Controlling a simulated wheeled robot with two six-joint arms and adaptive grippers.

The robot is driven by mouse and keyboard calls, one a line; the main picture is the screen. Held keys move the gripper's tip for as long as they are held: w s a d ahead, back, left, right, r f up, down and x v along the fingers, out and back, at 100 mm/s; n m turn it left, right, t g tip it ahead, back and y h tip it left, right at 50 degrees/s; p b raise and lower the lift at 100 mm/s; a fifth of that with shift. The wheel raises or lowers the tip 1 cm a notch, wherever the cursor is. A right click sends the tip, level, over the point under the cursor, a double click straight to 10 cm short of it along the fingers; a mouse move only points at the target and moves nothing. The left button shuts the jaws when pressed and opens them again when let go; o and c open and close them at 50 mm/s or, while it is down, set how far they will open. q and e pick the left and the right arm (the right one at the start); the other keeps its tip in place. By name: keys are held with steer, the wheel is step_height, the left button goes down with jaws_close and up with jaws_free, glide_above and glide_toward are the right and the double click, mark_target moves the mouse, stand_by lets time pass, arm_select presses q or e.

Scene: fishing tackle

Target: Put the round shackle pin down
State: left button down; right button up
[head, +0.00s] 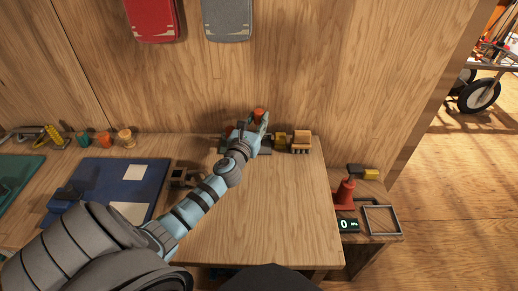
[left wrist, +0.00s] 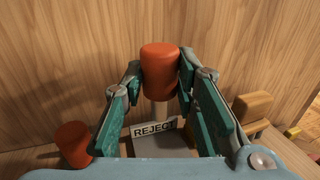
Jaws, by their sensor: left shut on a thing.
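My left gripper (head: 257,123) is shut on a round pin with an orange-red head (head: 259,113) and a pale wooden shank. In the left wrist view the pin (left wrist: 160,68) stands upright between the fingers (left wrist: 160,85). Beneath and behind it is a grey tray with a sign reading REJECT (left wrist: 154,128). The pin's lower end is hidden, so I cannot tell whether it touches the tray. My right gripper is out of view.
A second orange-red piece (left wrist: 74,143) stands left of the tray. Wooden blocks (head: 301,140) stand to the right, close to the back wall. A blue mat (head: 90,185) lies at left. The front middle of the table (head: 265,220) is clear.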

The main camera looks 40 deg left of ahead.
arm_select(q)
steer(key=f+b, duration=0.1)
steer(key=f, duration=0.1)
steer(key=f+b, duration=0.1)
steer(key=f, duration=0.1)
steer(key=w+f+b, duration=0.1)
steer(key=f+b, duration=0.1)
steer(key=f, duration=0.1)
steer(key=shift+f, duration=0.1)
steer(key=shift+s+f+b, duration=0.15)
steer(key=shift+f+b, duration=0.15)
steer(key=shift+b, duration=0.1)
steer(key=shift+r, duration=0.25)
steer(key=shift+f, duration=0.25)
steer(key=c, duration=1.3)
jaws_free()
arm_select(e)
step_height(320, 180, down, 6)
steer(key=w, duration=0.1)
arm_select(q)
steer(key=shift+r+p, duration=0.3)
steer(key=p+v, duration=0.1)
steer(key=v, duration=1.1)
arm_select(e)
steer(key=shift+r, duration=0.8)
